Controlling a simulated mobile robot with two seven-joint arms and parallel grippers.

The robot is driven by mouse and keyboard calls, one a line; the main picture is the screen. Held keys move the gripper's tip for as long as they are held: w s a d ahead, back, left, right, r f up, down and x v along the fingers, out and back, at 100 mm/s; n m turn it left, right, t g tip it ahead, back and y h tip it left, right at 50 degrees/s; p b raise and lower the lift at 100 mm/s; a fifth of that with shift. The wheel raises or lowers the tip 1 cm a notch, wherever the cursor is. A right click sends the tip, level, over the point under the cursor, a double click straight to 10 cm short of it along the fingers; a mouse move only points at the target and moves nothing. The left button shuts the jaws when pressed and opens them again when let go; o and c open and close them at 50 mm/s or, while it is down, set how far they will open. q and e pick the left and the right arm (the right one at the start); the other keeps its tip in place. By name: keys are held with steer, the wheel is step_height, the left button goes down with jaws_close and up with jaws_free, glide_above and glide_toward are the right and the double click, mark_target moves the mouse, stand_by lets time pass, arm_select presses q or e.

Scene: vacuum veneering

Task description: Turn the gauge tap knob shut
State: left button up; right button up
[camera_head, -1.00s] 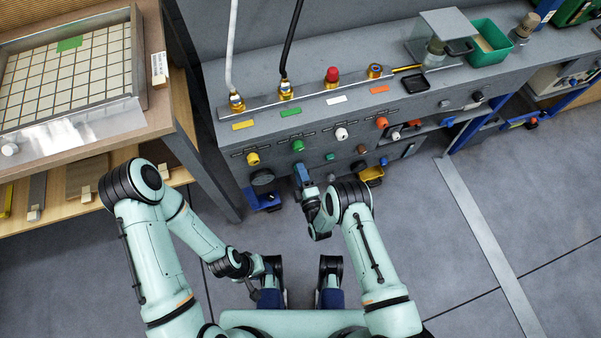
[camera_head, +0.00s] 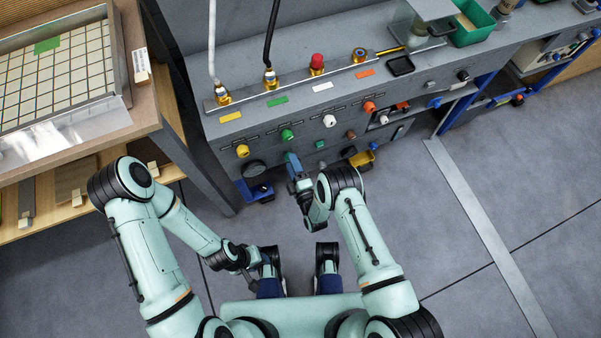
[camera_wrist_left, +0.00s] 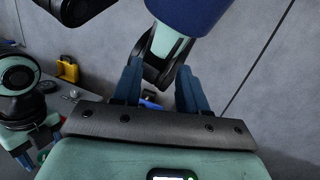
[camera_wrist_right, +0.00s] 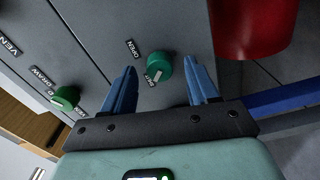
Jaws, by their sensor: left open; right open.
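A round green knob (camera_wrist_right: 159,66) with a white pointer mark sits on the grey panel in the right wrist view, with OPEN and SHUT labels beside it. It appears between the two blue fingertips of my right gripper (camera_wrist_right: 158,88), which is open; I see no contact. My left gripper (camera_wrist_left: 158,90) is open and empty, low beside my base, away from the panel.
Another green knob (camera_wrist_right: 67,97) with lettering is nearby. Yellow (camera_head: 242,151), white (camera_head: 329,121) and orange (camera_head: 369,107) knobs line the panel, with a teal one (camera_head: 320,144) lower. A wooden bench (camera_head: 147,110) stands left. The floor at right (camera_head: 480,170) is clear.

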arm_select(q)
steer(key=r+p, duration=0.1)
steer(key=s+r+p, duration=0.1)
steer(key=r+p, duration=0.1)
steer(key=p, duration=0.1)
steer(key=shift+s+r+g, duration=0.15)
steer(key=shift+s+g, duration=0.1)
steer(key=shift+g, duration=0.05)
arm_select(e)
steer(key=v, duration=1.2)
